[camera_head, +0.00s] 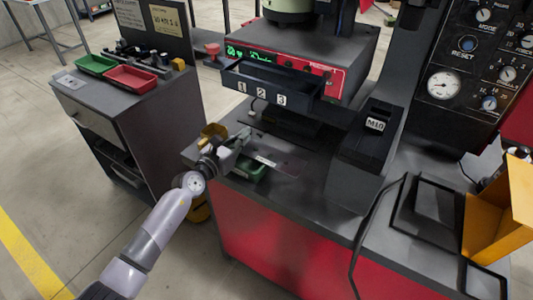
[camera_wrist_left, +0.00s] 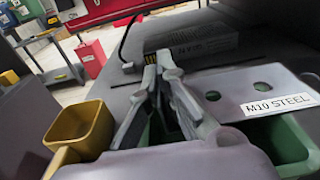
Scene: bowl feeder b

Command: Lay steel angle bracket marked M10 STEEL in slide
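The steel angle bracket (camera_head: 283,165), a flat grey plate with round holes and a white label, sits at the front left of the machine table. In the left wrist view the bracket (camera_wrist_left: 235,101) reads M10 STEEL and passes above a green bin (camera_wrist_left: 292,146). My left gripper (camera_head: 242,136) is at the bracket's left end. In the wrist view its fingertips (camera_wrist_left: 160,68) are close together and appear shut on the bracket's end; the contact is partly hidden by the fingers. A dark slide (camera_head: 362,154) labelled M10 stands to the right. My right gripper is not in view.
A yellow bin (camera_wrist_left: 82,128) is left of the gripper. A dark tray (camera_head: 262,82) marked 1, 2, 3 overhangs the table behind. A control panel (camera_head: 465,60) and an orange box (camera_head: 500,210) are at right. A cabinet with red and green trays (camera_head: 130,78) stands left.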

